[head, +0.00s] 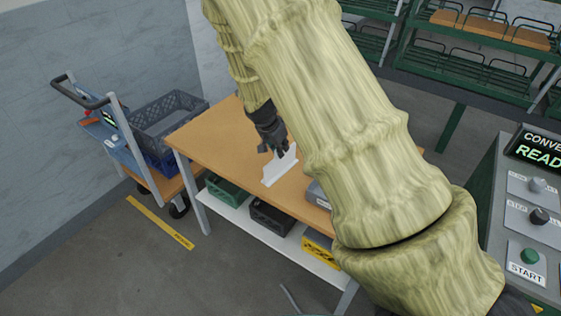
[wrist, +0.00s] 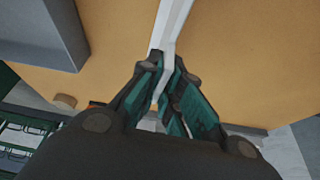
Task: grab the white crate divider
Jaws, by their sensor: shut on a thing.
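The white crate divider (head: 280,168) is a thin white panel at the table's front part in the head view. It stands on edge on or just above the wooden table; I cannot tell which. In the wrist view the divider (wrist: 173,27) runs as a narrow white strip from the top edge down between the fingers. My gripper (head: 275,145) is shut on the divider from above. In the wrist view my gripper (wrist: 167,85) has its teal-padded fingers on both sides of the strip. My arm hides part of the table in the head view.
A grey bin (head: 317,193) stands on the wooden table (head: 215,135), right of the divider; it also shows in the wrist view (wrist: 40,30). Crates sit on the white lower shelf (head: 240,217). A cart (head: 160,182) stands at left, a control panel (head: 525,210) at right.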

